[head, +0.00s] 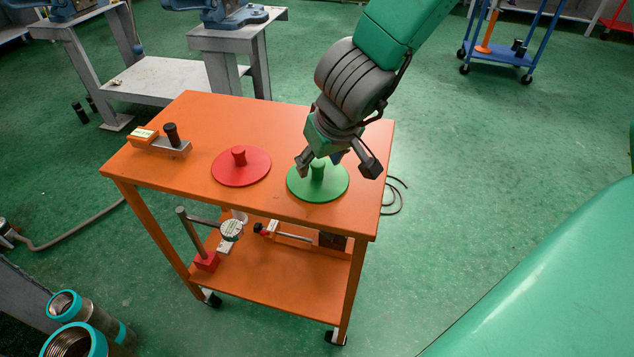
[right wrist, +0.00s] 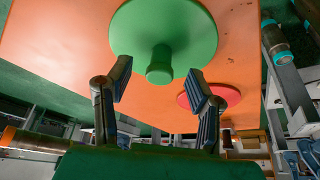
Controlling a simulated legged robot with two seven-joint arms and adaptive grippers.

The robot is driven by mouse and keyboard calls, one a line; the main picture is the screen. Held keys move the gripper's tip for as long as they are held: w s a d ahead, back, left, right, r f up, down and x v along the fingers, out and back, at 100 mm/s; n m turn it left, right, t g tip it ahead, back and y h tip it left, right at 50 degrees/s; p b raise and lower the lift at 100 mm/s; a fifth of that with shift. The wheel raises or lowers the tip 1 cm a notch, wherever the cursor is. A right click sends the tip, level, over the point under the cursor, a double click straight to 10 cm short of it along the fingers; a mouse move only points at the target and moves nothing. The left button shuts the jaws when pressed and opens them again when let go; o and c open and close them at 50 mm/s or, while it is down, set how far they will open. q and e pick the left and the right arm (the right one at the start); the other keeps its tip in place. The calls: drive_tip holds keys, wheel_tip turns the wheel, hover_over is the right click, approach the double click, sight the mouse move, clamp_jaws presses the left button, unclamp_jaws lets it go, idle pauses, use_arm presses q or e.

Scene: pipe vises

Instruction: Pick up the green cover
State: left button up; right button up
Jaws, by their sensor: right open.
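The green cover (head: 318,188) is a flat round disc with an upright knob, lying on the top of the orange cart (head: 285,118). My right gripper (head: 338,168) is above it with its fingers spread, around or just over the knob; the exact height is hard to tell. In the right wrist view the green cover (right wrist: 165,30) shows with its knob between and beyond the open fingertips (right wrist: 162,80), touching neither. The gripper holds nothing. My left gripper is not in view.
A red cover (head: 241,168) with a knob lies left of the green one. A small block tool (head: 160,143) sits at the cart's left end. Gauges and tools lie on the lower shelf (head: 270,275). Pipes (head: 85,315) stand at lower left, and a grey bench (head: 160,80) stands behind.

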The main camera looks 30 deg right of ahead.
drive_tip(key=b+x, duration=0.1)
drive_tip(key=x, duration=0.1)
drive_tip(key=shift+w+f, duration=0.1)
drive_tip(key=shift+f, duration=0.2)
drive_tip(key=shift+r, duration=0.15)
clamp_jaws()
